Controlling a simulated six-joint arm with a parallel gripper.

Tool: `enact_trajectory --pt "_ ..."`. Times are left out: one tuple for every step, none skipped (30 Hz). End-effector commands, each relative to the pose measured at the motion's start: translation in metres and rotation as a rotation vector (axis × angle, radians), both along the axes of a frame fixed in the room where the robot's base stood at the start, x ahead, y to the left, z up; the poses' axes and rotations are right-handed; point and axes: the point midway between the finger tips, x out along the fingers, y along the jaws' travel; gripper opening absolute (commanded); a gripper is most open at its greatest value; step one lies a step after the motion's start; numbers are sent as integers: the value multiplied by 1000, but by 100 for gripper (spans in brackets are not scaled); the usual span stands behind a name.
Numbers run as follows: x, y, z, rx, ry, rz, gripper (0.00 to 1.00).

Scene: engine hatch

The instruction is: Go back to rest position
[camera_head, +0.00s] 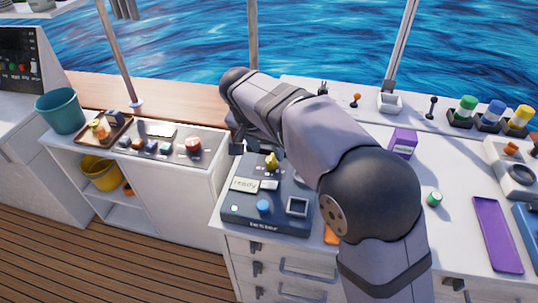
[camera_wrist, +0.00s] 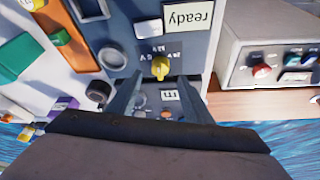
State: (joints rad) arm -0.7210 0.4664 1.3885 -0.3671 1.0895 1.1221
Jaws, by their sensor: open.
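My gripper (camera_head: 245,148) hangs over the back of the dark blue tester (camera_head: 238,215) in the head view, partly hidden behind my own arm. In the wrist view my gripper (camera_wrist: 160,90) has its two fingers apart, with nothing held between them. The tester's yellow knob (camera_wrist: 160,67) shows just beyond the fingertips, and I cannot tell whether they touch it. In the head view the yellow knob (camera_head: 271,160) stands near the tester's back edge. The tester's display (camera_head: 244,185) reads "ready".
A purple box (camera_head: 402,144), a green-topped cylinder (camera_head: 434,199) and a purple tray (camera_head: 497,235) are on the counter at right. At left, a low cabinet (camera_head: 213,178) bears a brown tray (camera_head: 88,139) and a panel with a red button (camera_head: 193,144). A teal bucket (camera_head: 60,112) stands there too.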

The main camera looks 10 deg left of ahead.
Motion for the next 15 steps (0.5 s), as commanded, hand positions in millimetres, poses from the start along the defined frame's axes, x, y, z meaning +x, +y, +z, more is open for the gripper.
enact_trajectory --pt "-2 2 5 2 -3 1 46" --pt "-3 2 8 2 -2 1 46" --pt "-4 2 11 2 -1 1 46" --pt "-5 2 13 2 -1 1 46" --pt "-6 2 14 2 0 1 46" --pt "-7 2 16 1 0 0 46" --pt "-7 2 16 1 0 0 46" --pt "-7 2 17 1 0 0 46" --pt "-7 2 17 0 1 0 46" --pt "-7 2 17 0 1 0 46" --pt "-7 2 17 0 1 0 46" --pt "-7 2 17 0 1 0 46" --pt "-7 2 17 0 0 0 46" --pt "-7 2 17 0 0 0 46" --pt "-7 2 17 0 0 0 46"
